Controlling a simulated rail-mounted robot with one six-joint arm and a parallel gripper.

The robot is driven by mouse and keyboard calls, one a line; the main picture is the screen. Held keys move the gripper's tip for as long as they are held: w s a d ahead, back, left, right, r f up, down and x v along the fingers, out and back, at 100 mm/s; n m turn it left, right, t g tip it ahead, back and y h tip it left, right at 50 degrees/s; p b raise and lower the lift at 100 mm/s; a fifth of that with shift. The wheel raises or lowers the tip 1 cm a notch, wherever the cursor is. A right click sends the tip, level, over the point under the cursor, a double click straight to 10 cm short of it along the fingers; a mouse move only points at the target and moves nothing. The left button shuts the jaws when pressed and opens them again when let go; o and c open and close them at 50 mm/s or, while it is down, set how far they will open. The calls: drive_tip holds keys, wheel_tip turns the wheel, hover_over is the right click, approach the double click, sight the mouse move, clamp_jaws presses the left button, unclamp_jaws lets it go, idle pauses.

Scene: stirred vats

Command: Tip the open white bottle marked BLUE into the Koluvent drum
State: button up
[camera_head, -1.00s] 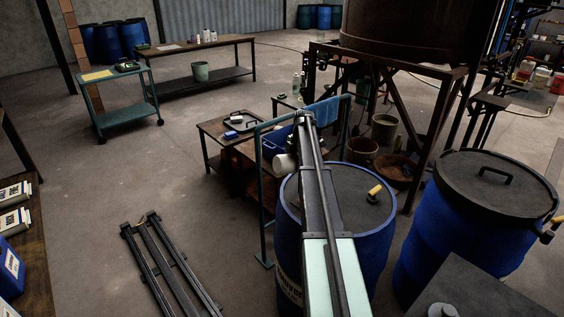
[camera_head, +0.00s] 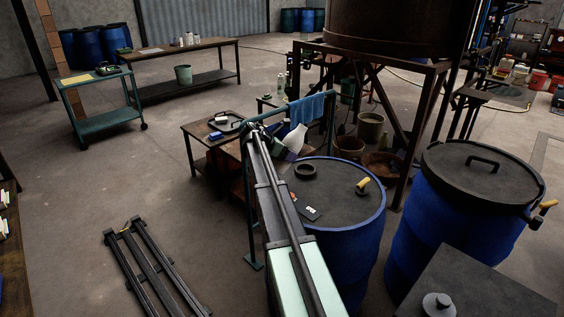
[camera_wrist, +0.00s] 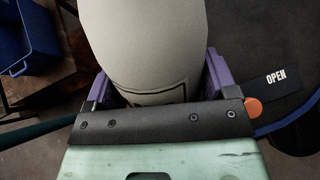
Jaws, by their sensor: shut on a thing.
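The white bottle (camera_head: 297,137) is in my gripper (camera_head: 284,151), beside the left rim of the near blue drum (camera_head: 350,240). It looks tilted, its narrower end up and to the right. In the wrist view the pale bottle (camera_wrist: 145,40) fills the space between the purple fingers of my gripper (camera_wrist: 160,85). Its marking cannot be read, and its mouth is outside the wrist view. The drum's name is not visible now.
A yellow-handled fitting (camera_head: 363,185) stands on the drum top. A second blue drum (camera_head: 455,220) with a handled lid is at right. A green rail with a blue towel (camera_head: 303,109) and a low table (camera_head: 208,132) stand behind the bottle.

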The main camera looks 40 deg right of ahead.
drive_tip(key=d+h+b, duration=0.1)
drive_tip(key=b, duration=0.1)
drive_tip(key=d+h+b, duration=0.1)
drive_tip(key=h+b, duration=0.1)
drive_tip(key=shift+s+d+f+g, duration=0.2)
drive_tip(key=shift+f+g, duration=0.1)
drive_tip(key=shift+f, duration=0.1)
drive_tip(key=shift+s+d+r+g+h+b, duration=0.1)
drive_tip(key=shift+d+r+g+h+b, duration=0.1)
drive_tip(key=shift+d+h+b, duration=0.65)
drive_tip(key=shift+s+d+r+g+h+b, duration=0.15)
drive_tip(key=shift+d+h+b, duration=0.5)
drive_tip(key=shift+b, duration=0.35)
drive_tip(key=shift+w+d+r+g+h+b, duration=0.1)
drive_tip(key=shift+d+r+h+b, duration=0.1)
drive_tip(key=shift+d+h+b, duration=0.6)
drive_tip(key=shift+s, duration=0.1)
